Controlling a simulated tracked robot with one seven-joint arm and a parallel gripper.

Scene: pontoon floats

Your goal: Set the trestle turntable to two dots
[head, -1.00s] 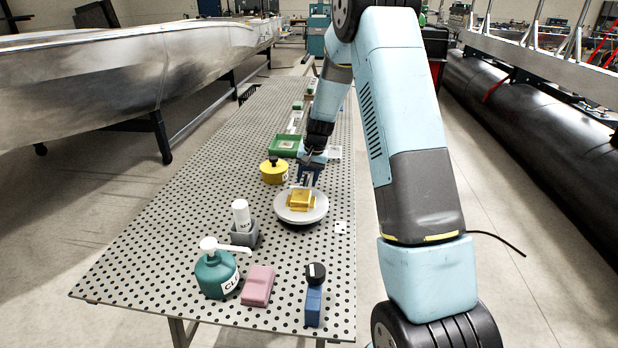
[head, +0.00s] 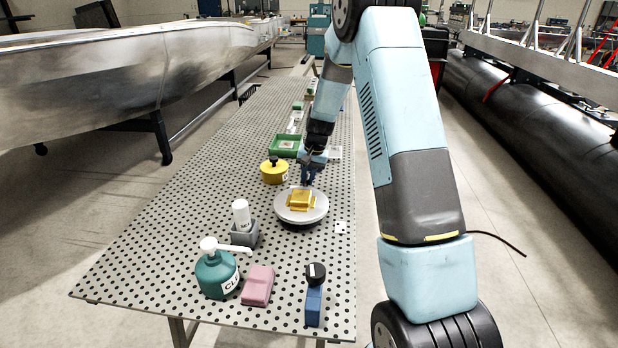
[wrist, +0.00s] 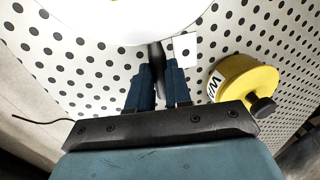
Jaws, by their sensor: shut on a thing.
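The trestle turntable (head: 283,212) is a round pale disc on the perforated table, with a yellow block (head: 301,199) on top. Its white rim (wrist: 130,22) fills the top of the wrist view. A short dark handle (wrist: 156,58) sticks out from the rim. My gripper (head: 308,182) is at the far side of the disc, and its blue fingers (wrist: 158,75) are shut on the handle. A white card with one visible dot (wrist: 186,50) lies beside the handle. Another white dotted card (head: 341,227) lies right of the disc; its dots are too small to count surely.
A yellow tin (head: 273,173) with a black knob stands close left of my gripper. Nearer are a white bottle in a grey holder (head: 244,235), a green pump bottle (head: 215,275), a pink block (head: 258,286) and a blue tool (head: 314,305). A green tray (head: 285,146) lies behind.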

